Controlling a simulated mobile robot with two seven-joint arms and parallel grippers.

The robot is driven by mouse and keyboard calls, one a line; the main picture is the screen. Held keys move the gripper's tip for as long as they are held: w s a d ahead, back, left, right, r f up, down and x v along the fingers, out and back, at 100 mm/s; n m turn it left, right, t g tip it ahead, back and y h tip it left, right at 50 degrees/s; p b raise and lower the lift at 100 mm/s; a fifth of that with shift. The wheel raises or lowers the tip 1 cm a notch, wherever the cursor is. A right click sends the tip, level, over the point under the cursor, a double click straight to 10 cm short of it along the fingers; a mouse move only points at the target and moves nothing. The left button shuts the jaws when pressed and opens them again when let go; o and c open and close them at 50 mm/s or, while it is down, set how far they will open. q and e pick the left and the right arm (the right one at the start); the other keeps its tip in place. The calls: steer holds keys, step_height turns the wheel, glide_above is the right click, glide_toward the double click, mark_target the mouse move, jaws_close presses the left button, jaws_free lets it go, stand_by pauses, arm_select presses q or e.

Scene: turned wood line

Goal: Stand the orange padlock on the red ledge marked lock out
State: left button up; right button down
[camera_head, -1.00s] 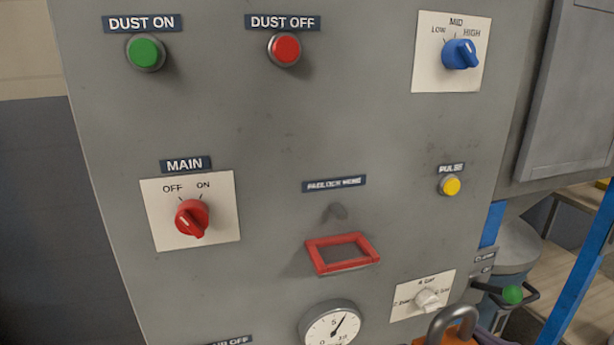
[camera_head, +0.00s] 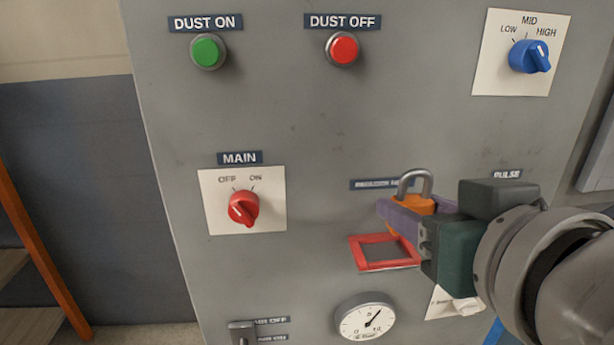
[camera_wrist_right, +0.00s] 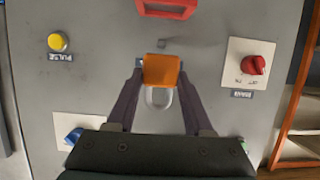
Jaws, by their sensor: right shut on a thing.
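The orange padlock (camera_head: 415,203) is upright, its grey shackle on top, in front of the grey panel just above the red ledge. My right gripper (camera_head: 394,214) is shut on its body, with a purple finger hiding much of it. The right wrist view also shows the padlock (camera_wrist_right: 161,71) between the two fingertips (camera_wrist_right: 161,82). The red ledge (camera_head: 358,256) is a rectangular frame on the panel; it shows at the top of the right wrist view (camera_wrist_right: 167,11). I cannot tell whether the padlock touches it. My left gripper is not in view.
A blurred label (camera_head: 368,184) is partly hidden behind the padlock. The red MAIN knob (camera_head: 243,208) is left of the ledge, a round gauge (camera_head: 365,319) below it, and the blue knob (camera_head: 529,56) upper right. The panel between knob and ledge is clear.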

mark_target(412, 192)
steer(key=w, duration=0.4)
steer(key=shift+r, duration=0.1)
step_height(412, 192, down, 2)
steer(key=shift+f, duration=0.25)
step_height(412, 192, down, 4)
steer(key=shift+f+b, duration=0.1)
steer(key=shift+b, duration=0.7)
steer(key=shift+w+a+f, duration=0.1)
steer(key=shift+w+f, duration=0.1)
steer(key=shift+w, duration=0.05)
steer(key=shift+f, duration=0.1)
steer(key=shift+f, duration=0.15)
steer(key=shift+c, duration=1.4)
jaws_free()
